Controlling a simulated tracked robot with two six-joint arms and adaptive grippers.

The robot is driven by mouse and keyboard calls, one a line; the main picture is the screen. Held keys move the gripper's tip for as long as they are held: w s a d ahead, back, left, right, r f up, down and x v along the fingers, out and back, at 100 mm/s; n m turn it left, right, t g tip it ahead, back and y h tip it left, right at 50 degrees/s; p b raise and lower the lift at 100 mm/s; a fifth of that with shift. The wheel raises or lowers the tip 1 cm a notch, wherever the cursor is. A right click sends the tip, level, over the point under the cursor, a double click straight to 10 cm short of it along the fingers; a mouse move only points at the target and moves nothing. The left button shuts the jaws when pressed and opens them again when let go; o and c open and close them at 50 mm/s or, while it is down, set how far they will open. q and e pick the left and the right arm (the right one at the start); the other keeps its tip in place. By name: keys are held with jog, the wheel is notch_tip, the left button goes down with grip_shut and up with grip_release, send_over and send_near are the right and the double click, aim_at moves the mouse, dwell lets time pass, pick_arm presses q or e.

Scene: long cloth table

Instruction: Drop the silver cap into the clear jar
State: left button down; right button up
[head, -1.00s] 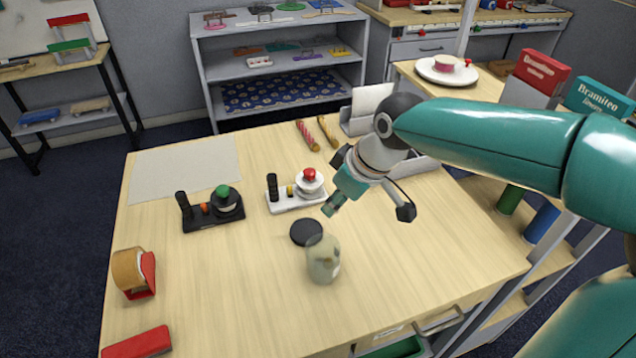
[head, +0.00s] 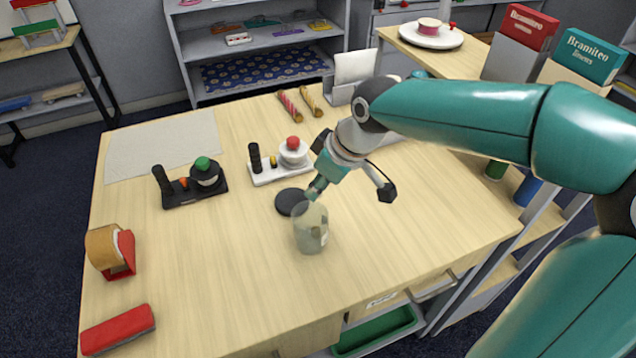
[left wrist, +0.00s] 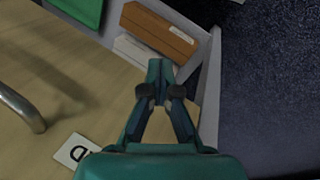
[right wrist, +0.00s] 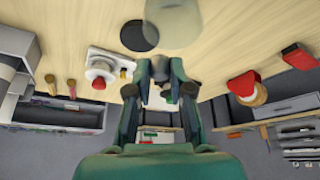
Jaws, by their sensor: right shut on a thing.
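The clear jar (head: 311,230) stands upright on the wooden table; its rim also shows in the right wrist view (right wrist: 178,20). My right gripper (head: 315,189) is tilted down, its fingertips just above and behind the jar's rim in the head view. In the right wrist view my right gripper (right wrist: 160,78) is shut on a small grey thing (right wrist: 164,92), seemingly the silver cap, mostly hidden by the fingers. My left gripper (left wrist: 161,72) shows only in the left wrist view, with its fingertips together and nothing seen between them.
A black disc (head: 288,202) lies beside the jar. A white stand with a red knob (head: 281,162) and a black one with a green knob (head: 190,184) stand behind. The front middle is clear.

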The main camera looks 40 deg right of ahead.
jog(key=o, duration=0.9)
jog(key=v, duration=1.2)
jog(key=shift+f, duration=0.1)
